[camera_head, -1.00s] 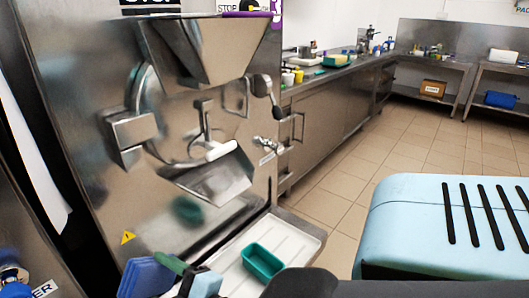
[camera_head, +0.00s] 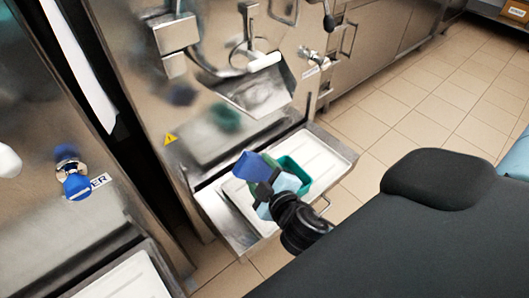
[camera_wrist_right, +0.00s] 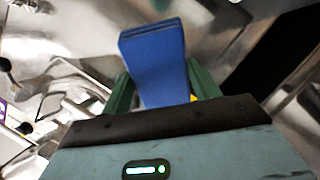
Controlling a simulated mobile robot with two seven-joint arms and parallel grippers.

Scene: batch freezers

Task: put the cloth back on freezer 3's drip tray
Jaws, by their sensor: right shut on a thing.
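The folded blue cloth (camera_head: 247,168) is in my right gripper (camera_head: 266,176), in front of the freezer's face and over the left part of the drip tray (camera_head: 332,158) in the head view. In the right wrist view the cloth (camera_wrist_right: 155,62) stands up between the two green fingers, which are closed on its lower part. The drip tray is white in a steel frame. I cannot tell how high the cloth is above it. A teal tub (camera_head: 296,172) sits on the tray, partly behind my gripper. My left gripper is not in view.
The steel freezer's spout and chute (camera_head: 258,92) hang above the tray. Another machine with a blue knob (camera_head: 75,186) and its own white tray (camera_head: 125,283) stands at the left. A steel counter (camera_head: 375,40) runs behind. Tiled floor (camera_head: 430,105) lies open at the right.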

